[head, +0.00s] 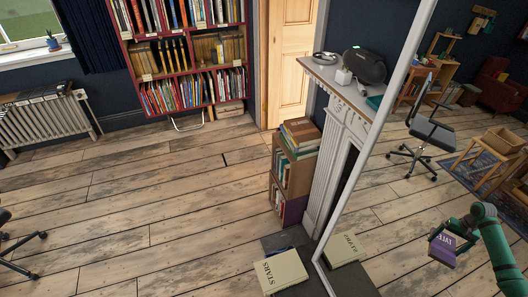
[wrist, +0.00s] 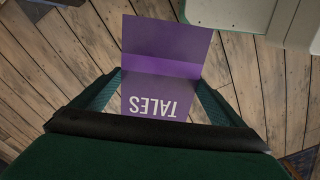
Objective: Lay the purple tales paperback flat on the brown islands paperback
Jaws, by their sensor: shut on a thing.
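The purple tales paperback (wrist: 165,70) is held between the two fingers of my gripper (wrist: 160,100) in the wrist view, with the title upside down there. In the head view the paperback (head: 442,247) shows at the lower right, in my green gripper (head: 456,236), tilted and held above the floor. I cannot make out the islands title anywhere. A brown book (head: 301,129) lies on top of a stack on the low bookcase, left of my gripper and well apart from it; its lettering is too small to read.
The low wooden bookcase (head: 281,189) stands beside a white fireplace (head: 334,148). A pale slanting bar (head: 386,110) crosses the view.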

